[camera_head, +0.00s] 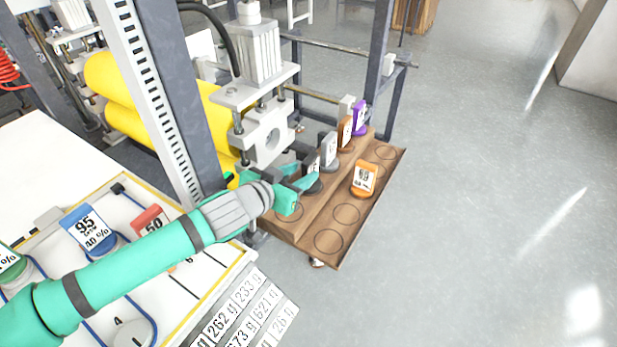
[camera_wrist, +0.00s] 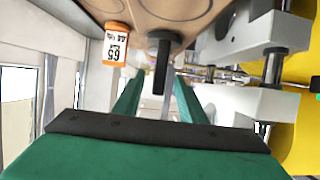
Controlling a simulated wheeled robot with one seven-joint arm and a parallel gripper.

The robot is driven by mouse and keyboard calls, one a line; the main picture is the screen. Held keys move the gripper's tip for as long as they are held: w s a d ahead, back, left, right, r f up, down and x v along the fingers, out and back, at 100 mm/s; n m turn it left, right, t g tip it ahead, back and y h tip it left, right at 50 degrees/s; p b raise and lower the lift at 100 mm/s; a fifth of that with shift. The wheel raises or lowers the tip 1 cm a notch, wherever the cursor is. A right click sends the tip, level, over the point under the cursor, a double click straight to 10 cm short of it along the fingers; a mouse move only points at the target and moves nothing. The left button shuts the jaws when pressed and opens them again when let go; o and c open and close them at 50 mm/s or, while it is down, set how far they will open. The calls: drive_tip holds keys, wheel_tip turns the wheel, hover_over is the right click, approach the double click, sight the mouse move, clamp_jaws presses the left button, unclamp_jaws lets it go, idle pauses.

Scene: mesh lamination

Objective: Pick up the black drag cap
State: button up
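The black drag cap (camera_head: 315,187) stands on the wooden rack beyond my fingers in the head view, with its white label partly hidden by my gripper. In the wrist view the cap (camera_wrist: 160,66) shows as a dark upright tab under a rounded base, near the middle. My gripper (camera_head: 300,181) is open and level with the cap. In the wrist view my gripper's two teal fingers (camera_wrist: 157,84) lie on either side of the tab, with a narrow gap visible on each side. I cannot tell exactly how deep the tab sits between them.
The wooden rack (camera_head: 325,262) has empty ringed spots at the front. A grey cap (camera_head: 329,151), a brown cap (camera_head: 345,132) and a purple cap (camera_head: 360,117) stand behind. An orange cap (camera_head: 364,178) stands to the right. A metal press (camera_head: 266,140) rises close to my gripper.

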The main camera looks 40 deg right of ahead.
sight(310, 169)
drive_tip(key=shift+f+x, duration=0.2)
drive_tip(key=shift+x, duration=2.55)
drive_tip(key=shift+a, duration=0.1)
drive_tip(key=shift+r, duration=0.1)
clamp_jaws()
